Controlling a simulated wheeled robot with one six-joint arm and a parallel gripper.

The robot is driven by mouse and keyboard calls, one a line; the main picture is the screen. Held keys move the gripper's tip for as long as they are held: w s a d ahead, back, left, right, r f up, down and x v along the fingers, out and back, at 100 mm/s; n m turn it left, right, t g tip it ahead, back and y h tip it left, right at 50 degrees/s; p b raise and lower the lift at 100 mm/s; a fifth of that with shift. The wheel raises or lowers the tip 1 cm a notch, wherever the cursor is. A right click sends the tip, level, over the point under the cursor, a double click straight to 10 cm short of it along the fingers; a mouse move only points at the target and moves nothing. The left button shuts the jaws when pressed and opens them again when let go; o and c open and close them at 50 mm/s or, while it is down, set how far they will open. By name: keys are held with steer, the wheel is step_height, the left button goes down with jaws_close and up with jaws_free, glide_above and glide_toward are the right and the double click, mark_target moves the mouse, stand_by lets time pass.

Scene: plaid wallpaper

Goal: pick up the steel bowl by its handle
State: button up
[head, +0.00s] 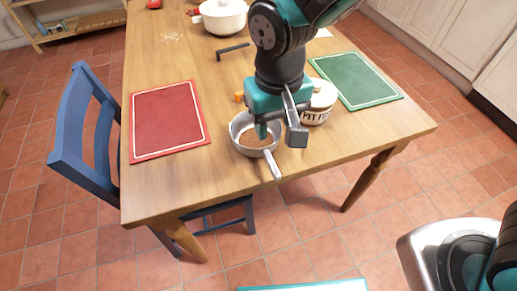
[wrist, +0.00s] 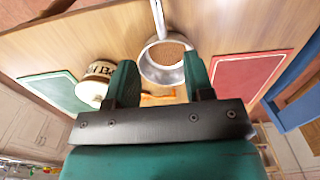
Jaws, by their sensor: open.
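The steel bowl (head: 237,133) stands on the wooden table near its front edge, with brown food in it. Its handle (head: 272,166) points toward the front edge. In the wrist view the bowl (wrist: 158,74) shows between and beyond the fingers, its handle (wrist: 158,20) pointing to the top. My gripper (head: 279,130) is open and empty above the bowl, pointing down, and hides part of its right side in the head view. In the wrist view the two fingers of my gripper (wrist: 160,74) are wide apart, with neither seen to touch the handle.
A pet food jar (head: 318,106) stands close to the right of my gripper. A red mat (head: 168,118) lies left, a green mat (head: 356,80) right. A white pot (head: 222,17) and a dark bar handle (head: 233,50) are farther back. A blue chair (head: 78,150) stands left.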

mark_target(273, 164)
step_height(273, 164, down, 16)
steer(key=shift+d+f, duration=0.1)
jaws_close()
stand_by(0.5)
